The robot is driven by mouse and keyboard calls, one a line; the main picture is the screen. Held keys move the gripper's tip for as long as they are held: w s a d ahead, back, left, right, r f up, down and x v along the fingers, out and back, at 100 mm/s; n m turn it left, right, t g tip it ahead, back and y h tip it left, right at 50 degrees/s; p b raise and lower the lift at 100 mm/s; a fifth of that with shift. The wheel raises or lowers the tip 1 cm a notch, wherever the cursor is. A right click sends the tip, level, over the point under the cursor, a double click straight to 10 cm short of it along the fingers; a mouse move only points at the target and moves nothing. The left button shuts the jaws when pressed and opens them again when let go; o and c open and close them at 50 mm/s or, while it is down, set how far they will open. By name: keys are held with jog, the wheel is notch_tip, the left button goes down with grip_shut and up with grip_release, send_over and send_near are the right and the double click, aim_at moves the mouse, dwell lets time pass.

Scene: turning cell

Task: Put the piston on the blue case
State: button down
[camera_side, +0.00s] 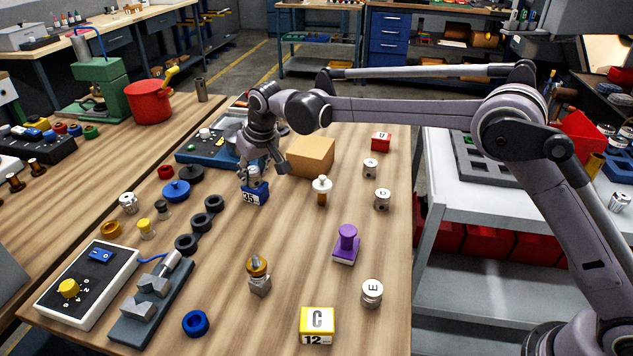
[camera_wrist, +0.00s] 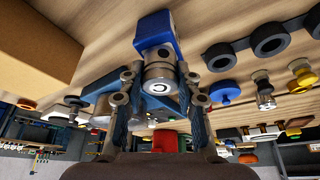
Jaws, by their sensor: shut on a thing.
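The blue case (camera_side: 255,195), with a white number label, stands on the wooden table near the middle of the side view. It also shows at the top of the wrist view (camera_wrist: 156,30). My gripper (camera_side: 259,170) is at the blue case, pointing down. It is shut on a silver piston (camera_wrist: 160,76), which sits between the two fingers in the wrist view. The piston is right at the top of the blue case and looks upright. The fingers partly hide it in the side view. I cannot tell whether its whole base rests on the case.
A cardboard box (camera_side: 311,156) stands close to the right of my gripper. Black rings (camera_side: 200,222) lie to the left. Other pistons (camera_side: 371,292), a purple piece (camera_side: 346,244) and a yellow case (camera_side: 317,324) stand toward the front right. Bare table lies just in front of the blue case.

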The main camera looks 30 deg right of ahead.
jog(key=c, duration=1)
grip_release()
jog(key=shift+f, duration=0.1)
jog(key=shift+o, duration=0.2)
jog(key=a+v, duration=0.1)
jog(key=v, duration=1.1)
jog(key=s+d+r, duration=0.4)
jog(key=s+d, duration=0.3)
jog(key=d, duration=0.3)
jog(key=s+d+f+t, duration=0.1)
jog(key=s+d+f, duration=0.2)
jog(key=s, duration=0.5)
jog(key=s+d+f+m+t, duration=0.1)
jog(key=s+d+f, duration=0.2)
jog(key=s+d, duration=0.3)
jog(key=s+d+f, duration=0.4)
jog(key=s+d, duration=0.1)
jog(key=s, duration=0.5)
jog(key=shift+s+m+t+h, duration=0.15)
jog(key=shift+m+t+h, duration=0.15)
jog(key=shift+m+t, duration=0.1)
